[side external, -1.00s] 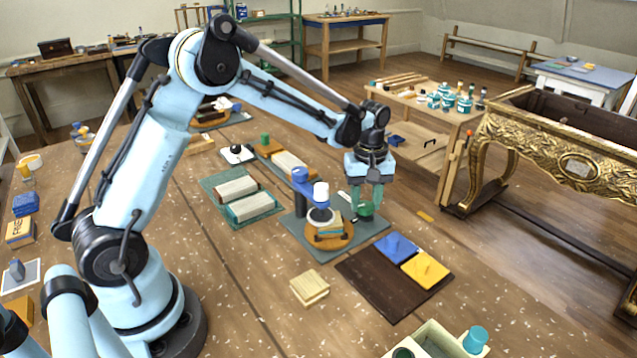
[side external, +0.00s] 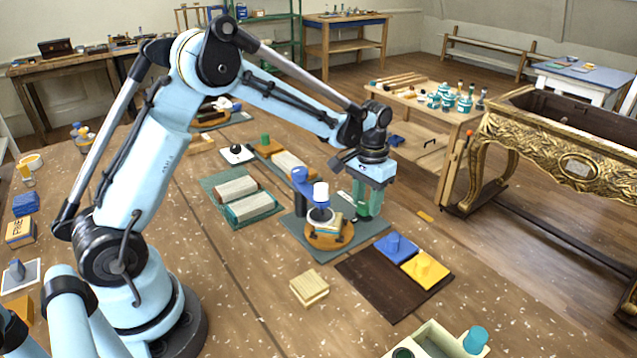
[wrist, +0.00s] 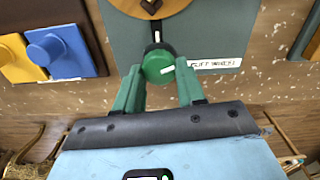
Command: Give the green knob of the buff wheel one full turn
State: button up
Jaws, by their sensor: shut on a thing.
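The green knob (wrist: 158,66) stands on a grey-green base plate (wrist: 205,35) with a "BUFF WHEEL" label beside it. A white mark shows on the knob's top. My gripper (wrist: 158,78) is shut on the knob, one green finger on each side. In the side view my gripper (side external: 366,205) points down at the right of the plate, and its fingers mostly hide the knob. The orange-brown wheel (wrist: 150,8) is cut off at the top of the wrist view.
A dark board (side external: 375,285) with a blue tile (side external: 392,246) and a yellow tile (side external: 432,271), each with a peg, lies close in front. A wooden block (side external: 309,288) sits nearer. Green trays (side external: 262,208) with pale blocks lie behind left. A gilt console (side external: 570,150) stands right.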

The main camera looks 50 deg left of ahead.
aim_at(368, 205)
jog(key=m, duration=0.5)
jog(key=shift+m, duration=0.3)
jog(key=shift+d+m, duration=0.15)
jog(key=shift+m, duration=2.05)
jog(key=o, duration=1.1)
jog(key=shift+c, duration=0.2)
notch_tip(368, 205, up, 12)
